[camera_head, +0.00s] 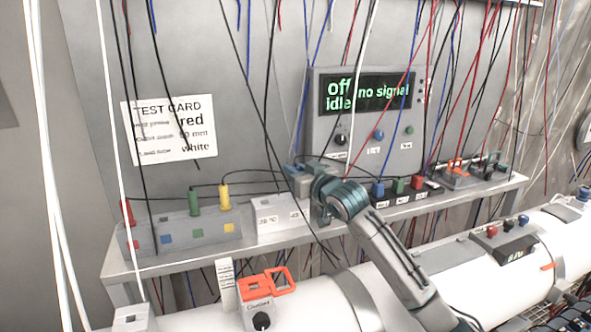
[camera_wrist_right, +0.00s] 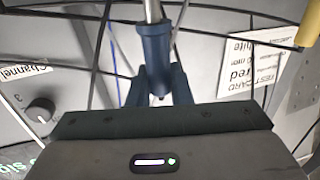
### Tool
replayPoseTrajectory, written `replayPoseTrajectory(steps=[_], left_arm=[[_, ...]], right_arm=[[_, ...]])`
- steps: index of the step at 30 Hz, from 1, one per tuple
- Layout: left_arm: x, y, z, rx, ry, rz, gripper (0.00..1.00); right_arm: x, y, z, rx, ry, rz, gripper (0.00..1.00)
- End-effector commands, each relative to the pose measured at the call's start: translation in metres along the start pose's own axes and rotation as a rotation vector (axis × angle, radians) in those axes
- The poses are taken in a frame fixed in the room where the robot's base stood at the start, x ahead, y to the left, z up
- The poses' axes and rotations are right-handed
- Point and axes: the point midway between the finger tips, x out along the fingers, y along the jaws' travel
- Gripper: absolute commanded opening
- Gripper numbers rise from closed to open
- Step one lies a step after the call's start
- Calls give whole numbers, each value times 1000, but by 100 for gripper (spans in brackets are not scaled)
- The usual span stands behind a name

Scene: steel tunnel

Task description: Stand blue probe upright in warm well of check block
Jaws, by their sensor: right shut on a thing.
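My right gripper (camera_head: 297,177) is over the back shelf, just above and right of the white check block (camera_head: 268,222). In the right wrist view its two fingers (camera_wrist_right: 158,84) are shut on the blue probe (camera_wrist_right: 155,45). The probe's blue handle sits between the fingers, and its metal shaft runs out of the top of that picture. The check block has small labels on its front; I cannot tell from here which well is the warm one. The gripper hides the probe's shape in the head view. My left gripper is not in view.
A grey rack (camera_head: 185,238) left of the check block holds red, green (camera_head: 194,203) and yellow probes (camera_head: 224,196). The meter (camera_head: 365,120) reads "Off", "idle", "no signal". Thin cables hang across the shelf (camera_head: 190,263). White pipes run below it.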

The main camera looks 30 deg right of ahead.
Motion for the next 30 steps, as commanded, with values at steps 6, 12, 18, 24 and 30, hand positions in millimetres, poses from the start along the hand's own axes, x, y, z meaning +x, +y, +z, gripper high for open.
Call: replayPoseTrajectory(steps=[6, 12, 18, 24, 30], left_arm=[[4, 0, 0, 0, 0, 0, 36], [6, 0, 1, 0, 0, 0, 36], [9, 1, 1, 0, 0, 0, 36], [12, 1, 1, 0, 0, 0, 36], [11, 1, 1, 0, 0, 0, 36]], right_arm=[[0, 0, 6, 0, 0, 0, 0], [0, 0, 11, 0, 1, 0, 0], [0, 0, 16, 0, 1, 0, 0], [0, 0, 21, 0, 1, 0, 0], [0, 0, 20, 0, 1, 0, 44]])
